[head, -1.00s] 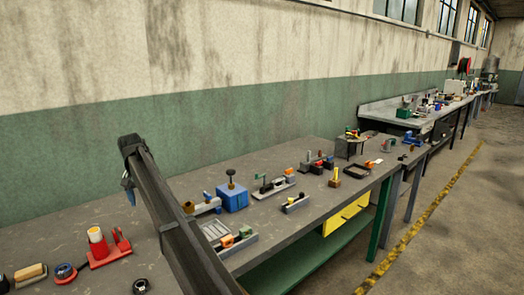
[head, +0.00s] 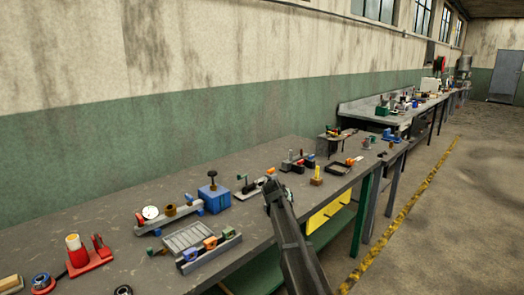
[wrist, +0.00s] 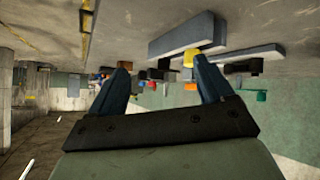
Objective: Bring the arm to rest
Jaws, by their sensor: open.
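My gripper (wrist: 162,68) is open in the wrist view, its two dark blue fingers spread apart with nothing between them. In that view the bench top fills the upper part of the picture, and a grey block (wrist: 188,32) and a small yellow piece (wrist: 189,57) show beyond the fingers. In the head view my dark arm rises from the lower right. Its far end is in front of the bench's front edge, near the middle of the bench, and its fingers are hard to make out there.
The long grey workbench (head: 135,232) holds a red holder (head: 88,258), a blue block (head: 213,198), a slotted grey plate (head: 187,237) and several small fixtures. A yellow drawer (head: 322,215) hangs under its front. The floor (head: 445,235) to the right is open.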

